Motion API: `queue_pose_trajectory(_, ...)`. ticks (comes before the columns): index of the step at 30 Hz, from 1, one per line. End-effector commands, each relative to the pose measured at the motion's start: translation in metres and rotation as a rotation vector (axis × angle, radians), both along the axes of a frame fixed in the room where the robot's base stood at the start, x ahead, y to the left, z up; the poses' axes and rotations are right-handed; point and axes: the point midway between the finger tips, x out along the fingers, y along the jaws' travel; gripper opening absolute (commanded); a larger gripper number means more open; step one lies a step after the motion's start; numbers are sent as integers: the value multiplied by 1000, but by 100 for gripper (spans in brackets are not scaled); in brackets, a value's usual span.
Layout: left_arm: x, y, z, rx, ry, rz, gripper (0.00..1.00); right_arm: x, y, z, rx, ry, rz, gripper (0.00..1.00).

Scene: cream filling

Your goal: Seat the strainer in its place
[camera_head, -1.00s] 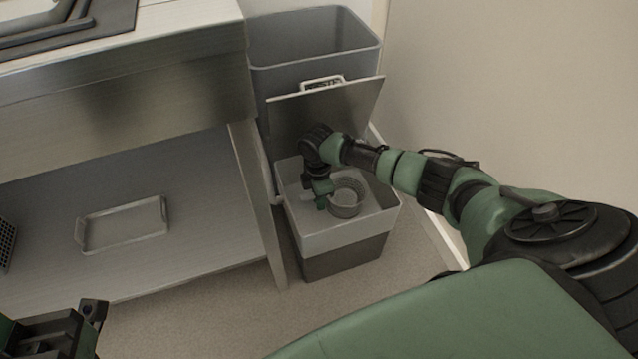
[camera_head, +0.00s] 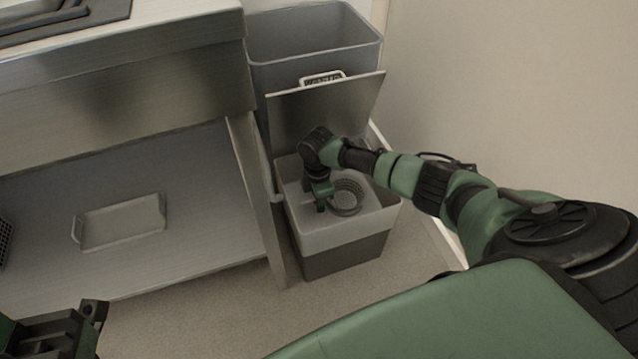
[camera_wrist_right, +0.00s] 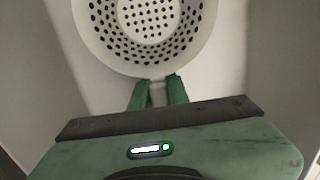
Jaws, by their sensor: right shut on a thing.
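The strainer (camera_head: 347,196) is a light grey round basket with many small holes. It shows inside the open top of the grey bin (camera_head: 347,238) in the head view. In the right wrist view the strainer (camera_wrist_right: 146,58) fills the upper middle, its perforated bottom visible. My right gripper (camera_head: 321,204) reaches down into the bin and is shut on the strainer at its near edge; the fingers (camera_wrist_right: 158,86) touch its rim. The strainer looks tilted in the head view. Whether it touches a seat is hidden. My left gripper (camera_head: 92,318) shows only partly at the lower left corner.
The bin's hinged lid (camera_head: 345,105) stands raised behind my right arm. A taller grey bin (camera_head: 315,45) stands behind it. A steel table (camera_head: 120,80) with a lower shelf holding a metal tray (camera_head: 120,222) is on the left. A wall is close on the right.

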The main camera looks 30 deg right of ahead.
Motion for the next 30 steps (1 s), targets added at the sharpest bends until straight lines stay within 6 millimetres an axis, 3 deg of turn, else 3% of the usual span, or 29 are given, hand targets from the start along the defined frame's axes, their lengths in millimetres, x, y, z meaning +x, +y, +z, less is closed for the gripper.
queue_pose_trajectory(14,0,0,0,0,0,0,0,0,0,-2,0,-1,0,0)
queue_pose_trajectory(15,0,0,0,0,0,0,0,0,0,-2,0,-1,0,24)
queue_pose_trajectory(17,0,0,0,0,0,0,0,0,0,-2,0,-1,0,41)
queue_pose_trajectory(26,0,0,0,1,-1,0,0,0,0,-2,0,0,0,41)
queue_pose_trajectory(30,0,0,9,1,-1,0,0,0,0,7,0,0,0,41)
